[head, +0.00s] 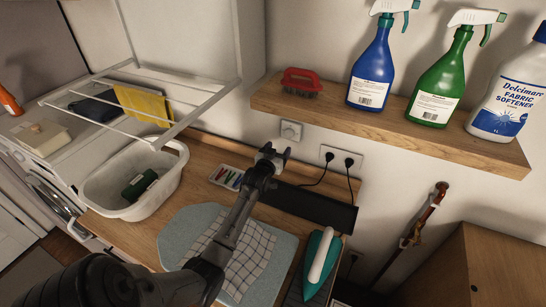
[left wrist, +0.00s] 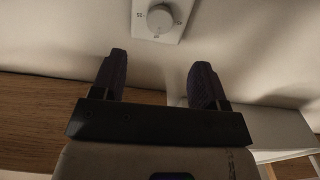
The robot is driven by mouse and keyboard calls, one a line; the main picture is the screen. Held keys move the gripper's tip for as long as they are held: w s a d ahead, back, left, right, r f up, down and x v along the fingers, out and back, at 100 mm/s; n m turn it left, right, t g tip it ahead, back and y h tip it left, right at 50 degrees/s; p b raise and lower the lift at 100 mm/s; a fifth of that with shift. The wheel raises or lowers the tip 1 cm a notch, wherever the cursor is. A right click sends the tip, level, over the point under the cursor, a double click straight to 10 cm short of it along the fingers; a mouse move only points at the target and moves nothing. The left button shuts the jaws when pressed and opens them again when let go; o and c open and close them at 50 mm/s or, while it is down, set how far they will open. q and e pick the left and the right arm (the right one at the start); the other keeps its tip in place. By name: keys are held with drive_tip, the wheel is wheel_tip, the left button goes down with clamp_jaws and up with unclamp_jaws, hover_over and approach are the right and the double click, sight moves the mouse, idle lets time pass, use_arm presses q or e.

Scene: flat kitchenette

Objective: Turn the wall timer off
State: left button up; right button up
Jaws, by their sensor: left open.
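The wall timer (head: 291,130) is a small white plate with a round knob, fixed to the wall just under the wooden shelf. In the left wrist view the timer (left wrist: 170,20) is at the top, with small dark marks around its knob; they are too small to read surely. My left gripper (head: 273,152) is open and empty, just below and left of the timer in the head view. Its two dark fingers (left wrist: 158,75) point towards the wall below the knob and appear apart from it. My right gripper is out of view.
The shelf (head: 415,133) above holds a red brush (head: 302,82), blue and green spray bottles and a softener bottle. A double socket (head: 341,158) with two plugs is right of the timer. Below are an ironing pad (head: 180,235), a checked cloth and an iron (head: 318,260).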

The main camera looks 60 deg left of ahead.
use_arm(q)
drive_tip(key=shift+v, duration=2.2)
